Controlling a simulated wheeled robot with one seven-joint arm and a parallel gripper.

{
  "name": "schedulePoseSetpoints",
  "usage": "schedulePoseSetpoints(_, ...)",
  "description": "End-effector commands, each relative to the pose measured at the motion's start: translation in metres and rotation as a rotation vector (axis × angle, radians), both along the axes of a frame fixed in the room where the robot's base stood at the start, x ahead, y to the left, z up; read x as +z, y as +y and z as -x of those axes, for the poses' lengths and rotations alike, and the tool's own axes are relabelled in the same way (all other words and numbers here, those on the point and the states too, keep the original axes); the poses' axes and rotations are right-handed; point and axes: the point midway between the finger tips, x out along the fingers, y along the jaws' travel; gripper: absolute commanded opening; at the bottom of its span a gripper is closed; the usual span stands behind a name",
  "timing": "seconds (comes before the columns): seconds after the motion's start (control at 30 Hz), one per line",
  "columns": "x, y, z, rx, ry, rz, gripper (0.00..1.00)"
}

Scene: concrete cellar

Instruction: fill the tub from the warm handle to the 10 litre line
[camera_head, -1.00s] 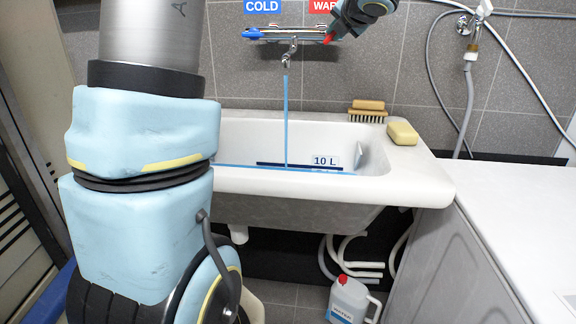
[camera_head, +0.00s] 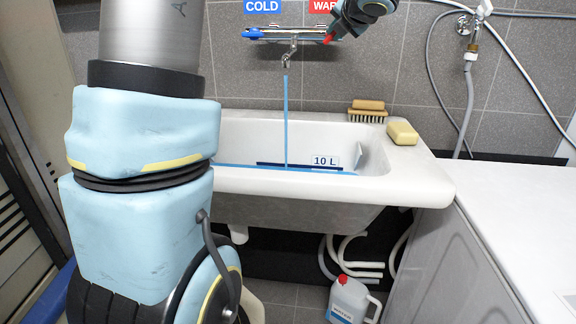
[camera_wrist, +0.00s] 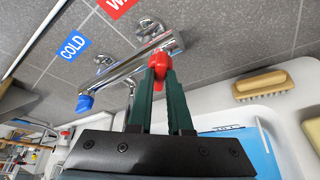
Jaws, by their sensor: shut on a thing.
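My gripper (camera_wrist: 160,85) is shut on the red warm handle (camera_wrist: 157,62) at the right end of the chrome mixer bar. The handle's red tip also shows in the head view (camera_head: 328,39). The blue cold handle (camera_head: 252,34) is at the left end. A blue stream of water (camera_head: 286,120) runs from the spout (camera_head: 287,60) into the white tub (camera_head: 420,181). The dark 10 litre line (camera_head: 300,166) with its "10 L" label (camera_head: 325,161) is on the inner wall. The water surface shows just below that line; the exact gap is hard to tell.
A wooden brush (camera_head: 367,111) and a yellow sponge (camera_head: 402,133) sit on the tub's back right rim. A white counter (camera_head: 515,205) stands at the right. A white bottle with a red cap (camera_head: 349,300) stands on the floor. Hoses hang on the tiled wall.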

Motion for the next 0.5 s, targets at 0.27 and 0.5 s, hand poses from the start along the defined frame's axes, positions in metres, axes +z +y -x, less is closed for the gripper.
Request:
schedulePoseSetpoints(0.27, -0.0037, -0.0012, 0.0004, -0.002, -0.003, -0.042, 0.0)
schedulePoseSetpoints(0.5, -0.0067, -0.0032, 0.0007, -0.001, -0.06, -0.337, 0.0)
